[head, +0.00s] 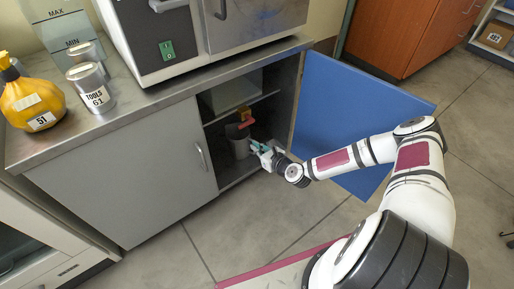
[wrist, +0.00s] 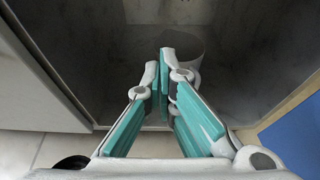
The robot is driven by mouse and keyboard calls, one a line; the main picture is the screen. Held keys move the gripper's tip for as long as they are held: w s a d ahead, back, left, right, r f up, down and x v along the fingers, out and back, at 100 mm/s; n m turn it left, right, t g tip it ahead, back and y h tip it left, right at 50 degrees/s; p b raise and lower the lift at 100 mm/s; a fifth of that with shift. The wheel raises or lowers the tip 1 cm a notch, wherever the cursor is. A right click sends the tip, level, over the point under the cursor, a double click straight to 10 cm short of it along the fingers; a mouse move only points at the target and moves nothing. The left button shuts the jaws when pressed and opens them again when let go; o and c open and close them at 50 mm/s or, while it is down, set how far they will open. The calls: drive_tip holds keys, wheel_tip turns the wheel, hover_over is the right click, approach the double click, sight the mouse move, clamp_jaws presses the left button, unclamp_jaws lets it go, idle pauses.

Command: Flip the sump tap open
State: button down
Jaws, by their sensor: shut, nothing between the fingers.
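The sump tap (head: 243,113) is a small orange-yellow body inside the open cabinet, with a red lever (head: 246,123) below it that looks roughly sideways. Whether the tap is open or shut is too small to tell. My gripper (head: 257,148) reaches into the cabinet, below and slightly right of the red lever, apart from it as far as I can see. In the wrist view my gripper (wrist: 166,60) has its teal-padded fingers together at the tips, with nothing between them. The tap does not show in the wrist view.
A grey bucket (head: 238,143) stands under the tap, close to my fingers; it also shows behind the fingertips in the wrist view (wrist: 190,42). A shelf (head: 213,118) crosses the cabinet. The blue door (head: 340,95) stands open at right; the grey door (head: 130,175) is shut at left.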

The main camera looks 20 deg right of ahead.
drive_tip(key=w+a+r+b, duration=0.1)
drive_tip(key=w+a+b, duration=0.1)
drive_tip(key=w, duration=0.4)
drive_tip(key=shift+r, duration=0.35)
drive_tip(key=shift+w, duration=0.1)
